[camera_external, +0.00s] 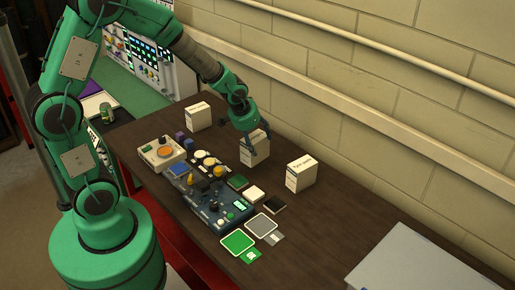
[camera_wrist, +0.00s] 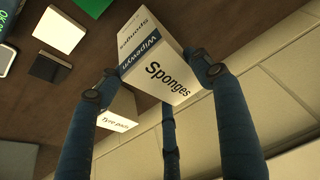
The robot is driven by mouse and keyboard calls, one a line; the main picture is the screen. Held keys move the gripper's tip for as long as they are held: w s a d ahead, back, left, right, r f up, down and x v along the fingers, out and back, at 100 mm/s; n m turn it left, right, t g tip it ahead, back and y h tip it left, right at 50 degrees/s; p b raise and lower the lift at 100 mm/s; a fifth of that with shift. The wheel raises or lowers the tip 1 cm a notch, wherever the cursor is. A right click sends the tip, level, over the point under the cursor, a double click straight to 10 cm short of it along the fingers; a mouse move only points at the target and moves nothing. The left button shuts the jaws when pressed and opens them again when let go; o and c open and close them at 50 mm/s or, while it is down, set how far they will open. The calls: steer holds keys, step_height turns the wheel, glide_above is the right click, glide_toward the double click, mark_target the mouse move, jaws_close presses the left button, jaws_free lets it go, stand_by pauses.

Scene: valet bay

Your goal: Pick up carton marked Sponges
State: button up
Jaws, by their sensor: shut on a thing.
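The carton marked Sponges (camera_wrist: 160,60) is white with a blue band and shows between my fingers in the wrist view. My gripper (camera_wrist: 158,78) is shut on it, with blue fingers on both sides and a third finger below in the picture. In the external view the carton (camera_external: 248,154) is in the middle of the row of cartons by the wall, with my gripper (camera_external: 252,143) around its top. It looks upright. I cannot tell whether its base touches the table.
A similar white carton (camera_external: 301,173) stands to the right; its label reads Tyre pads in the wrist view (camera_wrist: 113,120). Another carton (camera_external: 198,116) stands to the left. Devices, including a blue panel (camera_external: 222,208), lie in front.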

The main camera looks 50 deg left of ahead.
steer(key=shift+s+a+r, duration=0.1)
steer(key=shift+s+r, duration=0.05)
steer(key=shift+s, duration=1.45)
